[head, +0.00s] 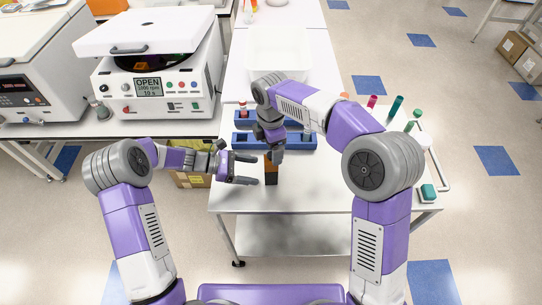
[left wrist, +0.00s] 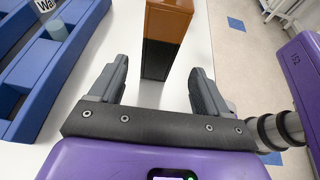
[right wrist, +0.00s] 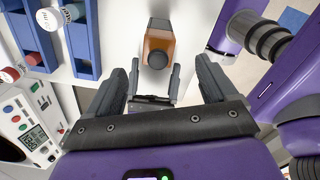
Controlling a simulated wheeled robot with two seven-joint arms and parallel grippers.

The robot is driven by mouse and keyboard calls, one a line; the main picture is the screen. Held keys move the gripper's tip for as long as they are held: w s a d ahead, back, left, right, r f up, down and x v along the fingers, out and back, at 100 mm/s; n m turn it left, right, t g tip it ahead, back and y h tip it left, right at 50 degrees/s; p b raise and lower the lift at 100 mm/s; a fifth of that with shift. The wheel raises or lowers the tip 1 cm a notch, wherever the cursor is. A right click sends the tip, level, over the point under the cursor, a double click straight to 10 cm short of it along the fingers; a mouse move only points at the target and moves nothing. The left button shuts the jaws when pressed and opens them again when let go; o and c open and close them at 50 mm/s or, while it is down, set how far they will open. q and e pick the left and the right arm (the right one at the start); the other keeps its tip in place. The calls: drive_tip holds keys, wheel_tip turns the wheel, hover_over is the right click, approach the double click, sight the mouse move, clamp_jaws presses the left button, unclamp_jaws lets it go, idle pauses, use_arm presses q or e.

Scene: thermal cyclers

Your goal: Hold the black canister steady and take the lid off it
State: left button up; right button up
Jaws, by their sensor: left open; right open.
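The black canister (head: 271,179) stands upright on the white table, with its orange-brown lid (head: 268,162) on top. In the left wrist view the black body (left wrist: 156,60) sits under the orange lid (left wrist: 168,20). The right wrist view looks down on the lid (right wrist: 177,45) and its dark round knob (right wrist: 157,60). My left gripper (head: 253,170) is open and level, left of the canister, with the body just beyond and between its fingertips. My right gripper (head: 278,158) is open above the lid, pointing down; it hides part of the lid in the head view.
Blue racks (head: 243,140) with a few capped tubes stand behind the canister. A white bin (head: 278,48) is farther back. Several coloured tubes (head: 395,107) stand at the right. An open-lidded machine (head: 148,88) is at the left. The table's front (head: 320,198) is clear.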

sight(271, 172)
use_arm(q)
drive_tip(key=shift+w+d+f, duration=0.2)
drive_tip(key=shift+w+f, duration=0.05)
drive_tip(key=shift+w, duration=0.3)
use_arm(e)
drive_tip(key=shift+w+f, duration=0.15)
drive_tip(key=shift+w, duration=0.4)
use_arm(q)
drive_tip(key=shift+d+f, duration=0.15)
drive_tip(key=shift+d, duration=0.2)
drive_tip(key=shift+s+d+f, duration=0.1)
drive_tip(key=shift+s+d, duration=0.15)
drive_tip(key=shift+d, duration=0.35)
drive_tip(key=shift+s+d+f, duration=0.1)
drive_tip(key=shift+s+d, duration=0.15)
drive_tip(key=shift+d, duration=0.35)
use_arm(e)
drive_tip(key=shift+s+r, duration=0.25)
drive_tip(key=shift+s, duration=0.4)
use_arm(q)
drive_tip(key=x, duration=0.2)
drive_tip(key=shift+w+d+f, duration=0.2)
use_arm(e)
drive_tip(key=shift+w+f, duration=0.1)
drive_tip(key=shift+w, duration=0.1)
use_arm(q)
drive_tip(key=shift+d+f, duration=0.25)
drive_tip(key=shift+d, duration=0.4)
drive_tip(key=shift+w, duration=0.1)
drive_tip(key=shift+c, duration=0.4)
